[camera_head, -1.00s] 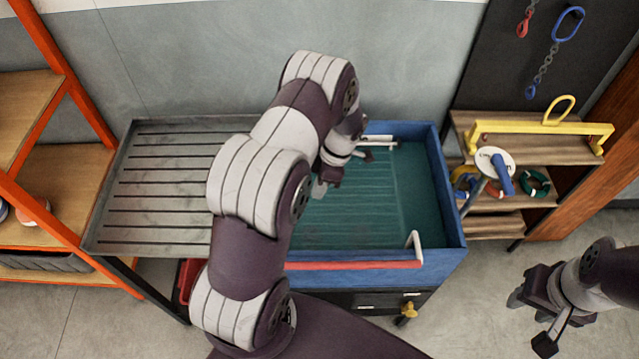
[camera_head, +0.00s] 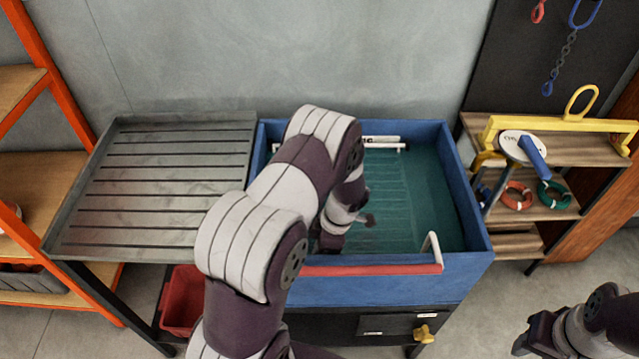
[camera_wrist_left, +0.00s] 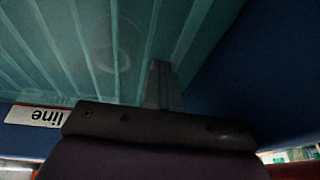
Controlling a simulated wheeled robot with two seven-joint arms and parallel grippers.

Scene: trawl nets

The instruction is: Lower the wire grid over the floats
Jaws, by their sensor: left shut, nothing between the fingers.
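The blue tub (camera_head: 470,235) has a teal inside (camera_head: 415,190) with faint parallel lines; I cannot tell whether these are the wire grid. No float is clearly seen. A white bar (camera_head: 385,147) lies along the back wall, and a red bar (camera_head: 375,269) with an upright white end (camera_head: 432,245) runs along the front rim. My left gripper (camera_head: 368,220) is shut and empty inside the tub near the front, partly hidden by my arm. Its finger (camera_wrist_left: 162,85) shows before a teal ribbed surface (camera_wrist_left: 100,50) in the wrist view. My right gripper (camera_head: 522,343) hangs right of the tub, its jaws unclear.
A slatted grey draining tray (camera_head: 165,190) joins the tub's left side. A red bin (camera_head: 183,300) is below it. An orange-framed shelf (camera_head: 95,145) stands left. At right, a wooden shelf (camera_head: 560,150) holds a yellow handled frame (camera_head: 560,124) and rings. Chains hang above.

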